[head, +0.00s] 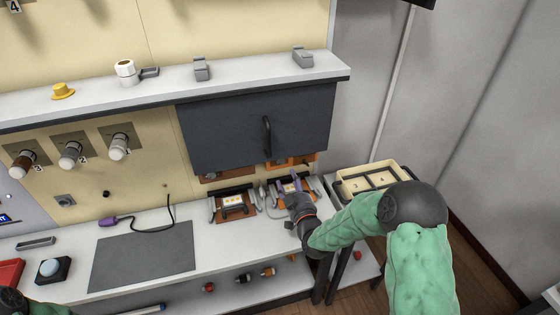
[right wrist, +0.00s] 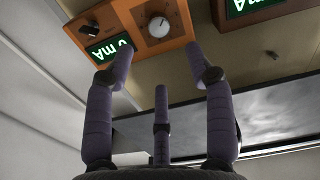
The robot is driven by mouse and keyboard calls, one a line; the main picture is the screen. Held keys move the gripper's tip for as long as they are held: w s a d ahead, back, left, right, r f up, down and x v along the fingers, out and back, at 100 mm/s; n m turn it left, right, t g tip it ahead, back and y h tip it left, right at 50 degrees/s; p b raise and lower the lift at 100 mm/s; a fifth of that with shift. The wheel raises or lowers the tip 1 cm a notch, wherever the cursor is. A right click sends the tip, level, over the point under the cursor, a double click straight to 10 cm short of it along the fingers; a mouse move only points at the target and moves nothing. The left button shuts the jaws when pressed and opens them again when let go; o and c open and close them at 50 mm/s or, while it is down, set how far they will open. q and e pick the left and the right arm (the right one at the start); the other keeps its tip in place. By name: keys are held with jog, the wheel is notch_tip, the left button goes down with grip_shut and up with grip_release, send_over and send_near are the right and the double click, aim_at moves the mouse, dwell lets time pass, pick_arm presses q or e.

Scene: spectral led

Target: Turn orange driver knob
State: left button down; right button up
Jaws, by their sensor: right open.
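The orange driver (right wrist: 176,16) hangs under the cabinet and fills the top of the right wrist view. Its round white knob (right wrist: 158,27) faces me, beside a green display (right wrist: 110,50) reading in mA. In the head view, only part of the orange driver (head: 303,161) shows below the cabinet. My right gripper (right wrist: 157,52) is open and empty. Its purple fingers spread on either side below the knob, with a gap to it. In the head view, the right gripper (head: 297,185) is near the worktop's right end. My left gripper is out of view.
A dark cabinet (head: 235,127) with a handle overhangs the drivers. A second driver's green display (right wrist: 250,5) is at upper right. Two small fixtures (head: 233,203) stand on the worktop below. A yellow tray (head: 345,188) is at right. A dark mat (head: 140,258) lies left.

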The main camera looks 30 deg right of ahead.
aim_at(281, 162)
jog(key=b+x, duration=0.1)
jog(key=x, duration=0.8)
jog(key=shift+w+b, duration=0.25)
jog(key=shift+b, duration=0.05)
jog(key=shift+c, duration=0.3)
grip_shut()
